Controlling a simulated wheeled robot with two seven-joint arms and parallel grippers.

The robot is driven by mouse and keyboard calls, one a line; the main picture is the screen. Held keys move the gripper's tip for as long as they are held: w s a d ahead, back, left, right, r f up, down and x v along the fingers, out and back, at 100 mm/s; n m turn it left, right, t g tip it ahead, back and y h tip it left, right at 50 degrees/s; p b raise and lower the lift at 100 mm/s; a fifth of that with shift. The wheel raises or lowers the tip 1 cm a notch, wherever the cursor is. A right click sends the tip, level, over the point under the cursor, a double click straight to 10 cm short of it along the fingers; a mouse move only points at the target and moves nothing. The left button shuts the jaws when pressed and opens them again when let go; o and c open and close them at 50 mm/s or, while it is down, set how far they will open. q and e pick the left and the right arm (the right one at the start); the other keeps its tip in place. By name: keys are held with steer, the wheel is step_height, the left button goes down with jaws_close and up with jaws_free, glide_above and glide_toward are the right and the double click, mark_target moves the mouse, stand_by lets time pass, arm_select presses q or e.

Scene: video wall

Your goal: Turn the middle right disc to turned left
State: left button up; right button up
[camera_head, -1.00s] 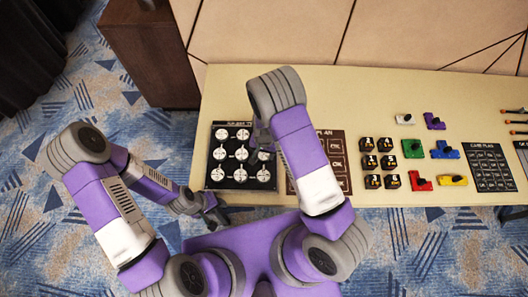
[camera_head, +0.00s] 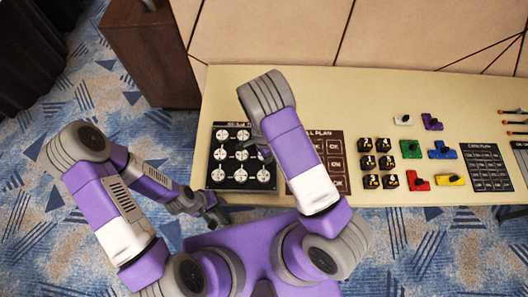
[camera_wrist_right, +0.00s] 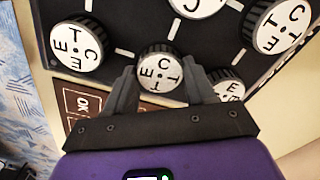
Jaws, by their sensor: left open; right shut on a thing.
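The black board (camera_head: 231,164) carries rows of white-faced discs with black letters and stands at the left of the table. The middle right disc (camera_wrist_right: 160,72) is in the centre of the right wrist view, and in the head view it sits by my right arm (camera_head: 290,130). My right gripper (camera_wrist_right: 162,88) has its two fingers on either side of this disc's dark rim, shut on it. The letters on its face look turned, but its exact setting is hard to read. My left gripper (camera_head: 217,214) is open and empty in front of the table's edge.
Neighbouring discs sit close to the held one, at left (camera_wrist_right: 77,47) and at right (camera_wrist_right: 228,91). A brown panel (camera_head: 338,160) lies right of the board. Black buttons (camera_head: 367,162), coloured blocks (camera_head: 411,148) and a dark keypad panel (camera_head: 486,167) are farther right.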

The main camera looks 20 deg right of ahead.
steer(key=shift+m, duration=0.4)
steer(key=o, duration=1)
steer(key=shift+o, duration=0.2)
steer(key=shift+r, duration=0.15)
step_height(320, 180, up, 7)
steer(key=shift+r+p, duration=0.2)
steer(key=shift+p, duration=0.5)
